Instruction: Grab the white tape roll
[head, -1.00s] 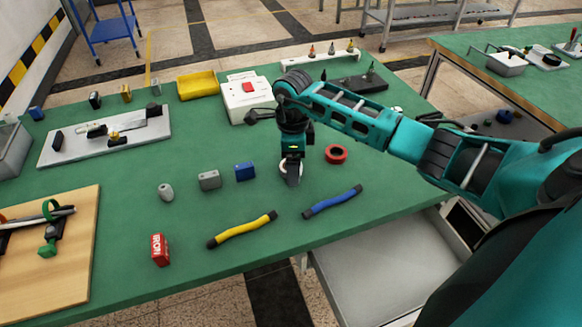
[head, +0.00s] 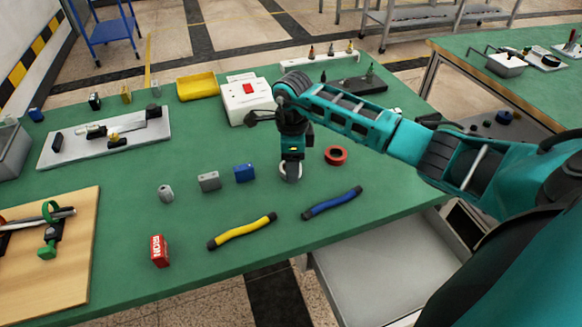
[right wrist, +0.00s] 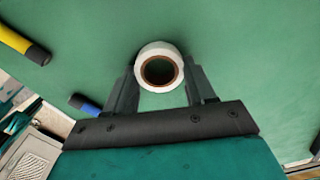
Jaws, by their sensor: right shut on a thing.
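The white tape roll (head: 285,171) lies on the green table, mostly hidden behind my right gripper (head: 291,176) in the head view. In the right wrist view the white tape roll (right wrist: 160,52) shows its white ring and brown core. It sits between the two dark fingers of my right gripper (right wrist: 160,80), which is shut on it. My left gripper is not in view.
A red tape roll (head: 336,155) lies just right of the gripper. A white box with a red switch (head: 236,99) stands behind.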

